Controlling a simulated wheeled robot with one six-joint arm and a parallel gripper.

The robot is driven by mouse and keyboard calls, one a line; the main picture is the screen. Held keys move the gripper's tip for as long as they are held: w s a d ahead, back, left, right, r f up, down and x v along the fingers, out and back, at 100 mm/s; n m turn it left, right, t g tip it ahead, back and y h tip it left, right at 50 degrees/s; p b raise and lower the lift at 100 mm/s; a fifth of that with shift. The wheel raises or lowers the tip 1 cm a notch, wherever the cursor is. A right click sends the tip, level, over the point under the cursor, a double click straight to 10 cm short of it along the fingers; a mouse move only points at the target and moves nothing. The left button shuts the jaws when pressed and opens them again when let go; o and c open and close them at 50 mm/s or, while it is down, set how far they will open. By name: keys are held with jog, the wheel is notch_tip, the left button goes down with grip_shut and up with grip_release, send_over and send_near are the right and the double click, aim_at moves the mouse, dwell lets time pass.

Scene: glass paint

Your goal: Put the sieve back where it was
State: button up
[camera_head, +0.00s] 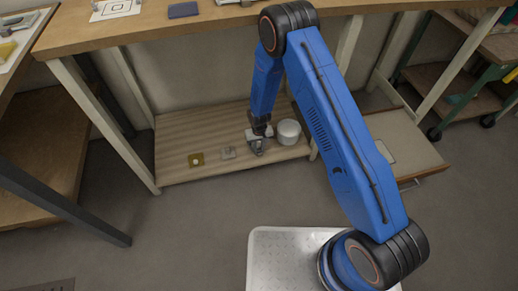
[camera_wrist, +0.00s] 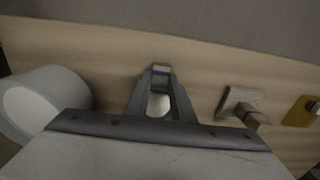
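My gripper (camera_head: 257,149) reaches down to the wooden lower shelf under the bench. In the wrist view its fingers (camera_wrist: 160,72) slant in and come close together at the tips. A small pale round shape (camera_wrist: 158,104) shows between the fingers; I cannot tell whether they grip it.
A grey square piece with a knob (camera_head: 229,153) and an olive-yellow square piece with a pale knob (camera_head: 196,160) lie left of my gripper on the lower shelf (camera_head: 180,140). Bench legs stand at both sides. The shelf's left part is clear. A low drawer unit (camera_head: 415,150) is at right.

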jog(key=o, duration=0.4)
jog(key=shift+r, duration=0.1)
notch_tip(320, 180, up, 17)
jog(key=shift+r, duration=0.1)
dwell(0.4)
